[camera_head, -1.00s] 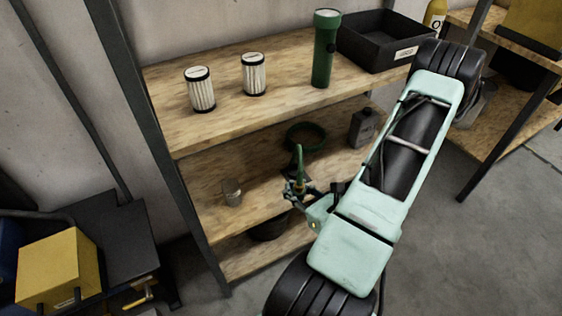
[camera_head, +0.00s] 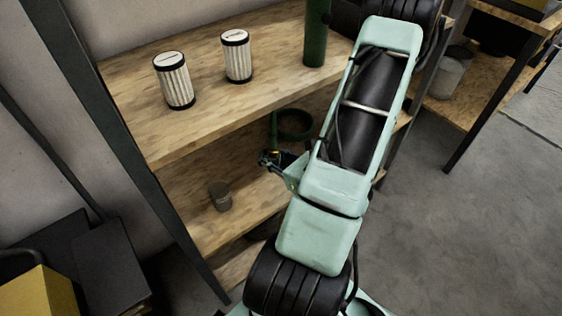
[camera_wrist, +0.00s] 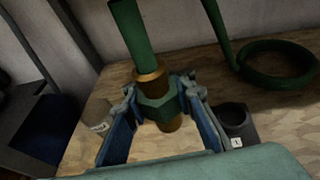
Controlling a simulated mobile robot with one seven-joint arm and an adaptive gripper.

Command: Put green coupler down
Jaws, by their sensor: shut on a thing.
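The green coupler (camera_wrist: 157,107) shows in the wrist view as a green hex body with brass ends and a green hose rising from its top. My gripper (camera_wrist: 160,98) is shut on its hex body, with a finger on each side. The coupler is roughly upright, tilted slightly. Its lower brass end is over the wooden middle shelf (camera_wrist: 75,150); I cannot tell whether it touches. In the head view, my gripper (camera_head: 272,160) is at the middle shelf, below the upper board. The coupler is small and unclear there, with a green hose upright above the gripper.
A green hose coil (camera_wrist: 280,68) lies behind right. A dark container (camera_wrist: 237,122) stands close to the right finger. A small grey can (camera_head: 220,197) stands left on the shelf. The upper board (camera_head: 215,120) holds two white filters (camera_head: 174,82) (camera_head: 236,57) and a green cylinder (camera_head: 316,35).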

